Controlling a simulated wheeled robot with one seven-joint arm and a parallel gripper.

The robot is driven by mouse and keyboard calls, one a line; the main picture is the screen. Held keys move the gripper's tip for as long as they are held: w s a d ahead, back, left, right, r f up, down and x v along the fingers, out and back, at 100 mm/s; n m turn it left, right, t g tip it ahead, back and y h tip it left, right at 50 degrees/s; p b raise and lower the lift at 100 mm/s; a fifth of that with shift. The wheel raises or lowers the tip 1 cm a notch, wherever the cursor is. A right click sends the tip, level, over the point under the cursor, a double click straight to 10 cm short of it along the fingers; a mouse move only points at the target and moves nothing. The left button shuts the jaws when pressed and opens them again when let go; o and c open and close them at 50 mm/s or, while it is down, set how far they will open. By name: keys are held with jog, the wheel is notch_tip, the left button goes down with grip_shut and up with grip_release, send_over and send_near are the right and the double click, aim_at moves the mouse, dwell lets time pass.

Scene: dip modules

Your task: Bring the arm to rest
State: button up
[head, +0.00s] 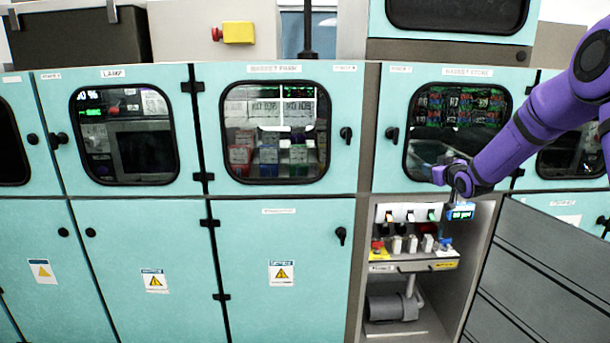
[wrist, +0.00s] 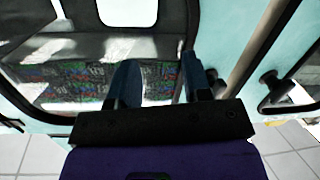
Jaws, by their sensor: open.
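My purple arm (head: 530,120) reaches in from the right in the head view. My gripper (head: 438,174) is in front of the lower part of the right windowed teal door (head: 392,85). In the wrist view, its two dark fingers (wrist: 158,82) stand apart with nothing seen between them. Beyond them is a window (wrist: 85,80) with rows of small coloured items behind it. Whether the fingers touch the door cannot be told.
Below my gripper is an open bay with a small switch panel (head: 408,214), coloured knobs and a grey cylinder (head: 390,307). A dark grey panel (head: 535,275) stands to its right. Black door handles (head: 346,135) stick out from the teal cabinets. A dark handle (wrist: 270,90) shows at right in the wrist view.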

jog(key=s+a+r+m+g+h, duration=0.15)
jog(key=s+r, duration=0.25)
jog(key=s, duration=0.4)
jog(key=s+a+r+g+h, duration=0.1)
jog(key=s+a+r+g, duration=0.1)
jog(key=s+r, duration=0.4)
jog(key=s+a+r+m+g+h, duration=0.1)
jog(key=s+a+r+g, duration=0.15)
jog(key=s, duration=0.65)
jog(key=s+a+f+m+g, duration=0.1)
jog(key=s+a+g, duration=0.1)
jog(key=s, duration=1.4)
jog(key=s+a+f+m+g+y, duration=0.1)
jog(key=s+g, duration=0.2)
jog(key=s, duration=1.4)
jog(key=shift+a+f, duration=0.2)
jog(key=shift+a, duration=0.2)
jog(key=shift+y, duration=0.25)
